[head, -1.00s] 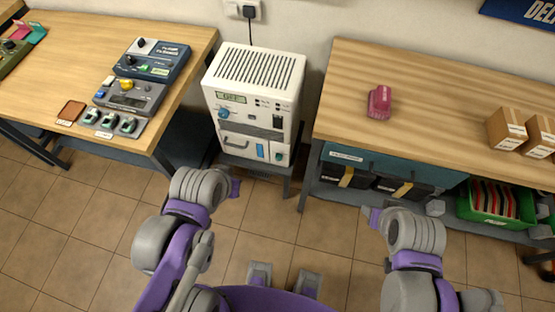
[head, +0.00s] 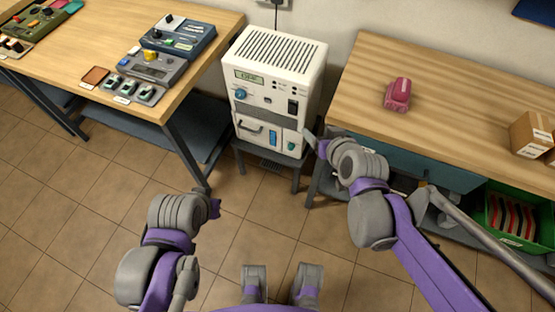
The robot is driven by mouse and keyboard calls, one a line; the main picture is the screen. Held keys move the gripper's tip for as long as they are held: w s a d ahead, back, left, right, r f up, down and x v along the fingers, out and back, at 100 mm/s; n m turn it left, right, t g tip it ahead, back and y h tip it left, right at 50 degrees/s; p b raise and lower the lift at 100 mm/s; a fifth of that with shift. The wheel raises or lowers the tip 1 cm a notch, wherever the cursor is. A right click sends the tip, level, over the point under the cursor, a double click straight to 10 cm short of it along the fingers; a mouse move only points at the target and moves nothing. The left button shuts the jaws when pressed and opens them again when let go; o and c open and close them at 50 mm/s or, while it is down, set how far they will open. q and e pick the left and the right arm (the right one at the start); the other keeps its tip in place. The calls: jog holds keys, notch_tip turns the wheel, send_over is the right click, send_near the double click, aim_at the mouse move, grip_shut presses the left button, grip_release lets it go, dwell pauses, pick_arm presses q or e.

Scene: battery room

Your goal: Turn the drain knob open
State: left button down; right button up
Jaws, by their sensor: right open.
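A white machine (head: 283,62) with a grille on top stands on a low dark stand between two tables. Its front has a blue round knob (head: 241,94) at the upper left and a small green knob (head: 291,146) at the lower right, beside a blue upright piece (head: 274,139). No label is readable to tell which is the drain knob. My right gripper (head: 314,140) is open and empty, just right of the green knob in the picture and seemingly apart from the machine. My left gripper (head: 214,207) is low in front of the left table; its jaws are too unclear to judge.
The left table (head: 215,27) holds several control boxes. The right table (head: 440,85) carries a magenta object (head: 398,94) and a cardboard box (head: 532,134), and its edge is close to my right arm. A green crate (head: 490,206) sits beneath. Floor in front is open.

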aim_at(290, 149)
jog(key=w+a+f+m+t+b, duration=0.1)
jog(key=w+a+f+t+b, duration=0.3)
jog(key=w+a+f, duration=0.3)
jog(key=w+a+f+m+t+b, duration=0.1)
jog(key=w+a+f+t+b, duration=0.3)
jog(key=w+f, duration=0.5)
jog(key=s+f+m+h+b, duration=0.2)
jog(key=f+h, duration=0.1)
jog(key=f, duration=0.7)
jog(key=s+f+m+g+h+b, duration=0.1)
jog(key=s+f+m+h+b, duration=0.15)
jog(key=f, duration=0.65)
jog(key=s+f+m+h+b, duration=0.2)
jog(key=f+h, duration=0.2)
jog(key=f, duration=0.6)
pick_arm(q)
notch_tip(290, 149, down, 18)
jog(key=shift+w+r+g, duration=0.15)
jog(key=shift+r+g, duration=0.05)
jog(key=shift+g, duration=0.2)
pick_arm(e)
jog(key=x, duration=1.1)
jog(key=shift+a, duration=0.1)
grip_shut()
